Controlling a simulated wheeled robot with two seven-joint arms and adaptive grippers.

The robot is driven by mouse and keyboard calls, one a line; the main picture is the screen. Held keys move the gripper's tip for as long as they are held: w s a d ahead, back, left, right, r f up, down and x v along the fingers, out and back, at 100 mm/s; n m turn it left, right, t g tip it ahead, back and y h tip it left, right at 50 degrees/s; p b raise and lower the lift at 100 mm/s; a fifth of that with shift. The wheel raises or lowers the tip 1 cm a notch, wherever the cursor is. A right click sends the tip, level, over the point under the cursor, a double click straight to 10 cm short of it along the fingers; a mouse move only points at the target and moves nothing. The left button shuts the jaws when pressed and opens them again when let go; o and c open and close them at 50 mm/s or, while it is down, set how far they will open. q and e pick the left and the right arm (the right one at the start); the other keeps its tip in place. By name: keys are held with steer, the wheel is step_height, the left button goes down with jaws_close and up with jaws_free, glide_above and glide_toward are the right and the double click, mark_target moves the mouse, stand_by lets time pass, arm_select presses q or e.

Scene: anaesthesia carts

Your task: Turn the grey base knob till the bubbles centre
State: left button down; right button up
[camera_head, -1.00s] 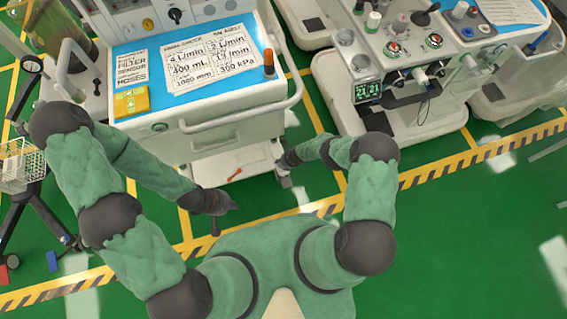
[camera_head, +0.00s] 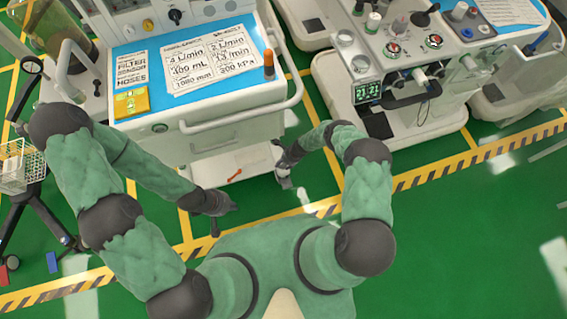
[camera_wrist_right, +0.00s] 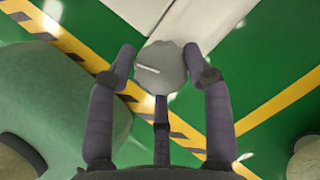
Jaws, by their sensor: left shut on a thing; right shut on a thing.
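The grey base knob (camera_wrist_right: 165,68) is a round, lobed knob with a white line on its face. In the right wrist view it sits between the fingertips of my right gripper (camera_wrist_right: 160,58), which is shut on it. In the head view my right gripper (camera_head: 283,174) is low at the cart's front right corner. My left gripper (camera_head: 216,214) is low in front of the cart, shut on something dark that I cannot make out. A yellow block (camera_head: 131,102) with what look like level vials lies on the cart's blue top. Its bubbles are too small to read.
The white cart (camera_head: 235,110) has a front rail and a low shelf with a small orange item (camera_head: 234,173). A second machine (camera_head: 420,115) stands at the right. A black stand with a wire basket (camera_head: 20,172) is at the left. Green floor at the lower right is clear.

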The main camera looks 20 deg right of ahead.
steer(key=shift+w+r, duration=0.25)
steer(key=shift+w, duration=0.25)
steer(key=o, duration=1)
steer(key=shift+o, duration=0.5)
steer(key=shift+a+f, duration=0.1)
steer(key=shift+s, duration=0.2)
steer(key=v, duration=1.2)
steer(key=shift+a, duration=0.1)
